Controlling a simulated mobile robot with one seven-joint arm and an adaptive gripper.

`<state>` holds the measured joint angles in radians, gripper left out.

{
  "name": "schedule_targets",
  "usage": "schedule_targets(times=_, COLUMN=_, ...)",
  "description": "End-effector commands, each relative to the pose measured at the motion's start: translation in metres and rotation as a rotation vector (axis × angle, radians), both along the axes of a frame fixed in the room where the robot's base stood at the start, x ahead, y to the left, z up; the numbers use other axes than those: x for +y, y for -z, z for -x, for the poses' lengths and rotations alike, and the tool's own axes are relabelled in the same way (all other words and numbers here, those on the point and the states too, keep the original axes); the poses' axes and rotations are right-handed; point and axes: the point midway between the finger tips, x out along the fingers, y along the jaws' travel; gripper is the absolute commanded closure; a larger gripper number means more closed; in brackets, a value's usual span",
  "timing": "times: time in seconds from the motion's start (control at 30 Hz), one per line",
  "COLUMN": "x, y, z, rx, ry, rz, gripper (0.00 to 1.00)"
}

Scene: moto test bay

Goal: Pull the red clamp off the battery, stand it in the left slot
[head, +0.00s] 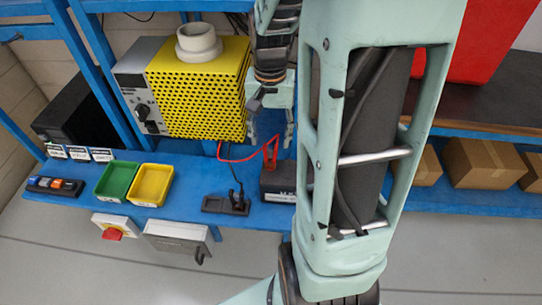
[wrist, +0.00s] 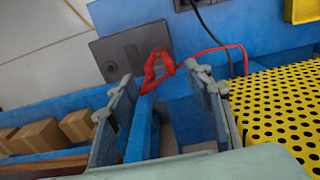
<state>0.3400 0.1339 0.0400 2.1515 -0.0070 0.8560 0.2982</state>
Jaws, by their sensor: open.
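The red clamp (head: 271,152) sits at the dark battery (head: 278,184), which my arm partly hides in the head view. In the wrist view the clamp (wrist: 157,66) lies over the edge of the battery (wrist: 122,52), with its red cable running right. My gripper (head: 270,137) is open and empty, just above the clamp. In the wrist view the fingers (wrist: 163,95) stand wide apart, and the clamp shows beyond and between their tips. The black slotted holder (head: 212,204) is left of the battery; a black clamp (head: 238,200) stands in its right part, and its left part looks empty.
The yellow perforated unit (head: 190,98) stands close behind the holder, left of my gripper. A green tray (head: 116,182), a yellow tray (head: 152,185) and a switch strip (head: 55,186) lie farther left. The red and black cables cross the space near the holder.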

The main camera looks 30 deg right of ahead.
Motion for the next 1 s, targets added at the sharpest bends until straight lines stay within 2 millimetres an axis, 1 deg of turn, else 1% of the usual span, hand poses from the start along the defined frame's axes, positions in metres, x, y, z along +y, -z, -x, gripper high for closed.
schedule_targets(times=0.03, x=0.0, y=0.007, z=0.0, rx=0.001, ry=0.0, rz=-0.001, gripper=0.53)
schedule_targets(times=0.17, x=0.0, y=0.021, z=0.0, rx=0.001, ry=0.0, rz=-0.001, gripper=0.53)
schedule_targets(times=0.5, x=0.0, y=0.07, z=0.0, rx=0.001, ry=0.0, rz=-0.001, gripper=0.53)
schedule_targets(times=0.6, x=0.0, y=0.08, z=0.0, rx=0.001, ry=0.0, rz=-0.001, gripper=0.53)
schedule_targets(times=0.73, x=0.0, y=0.085, z=0.0, rx=0.0, ry=0.0, rz=0.0, gripper=0.53)
schedule_targets(times=1.0, x=0.0, y=0.085, z=0.0, rx=0.0, ry=0.0, rz=0.0, gripper=0.53)
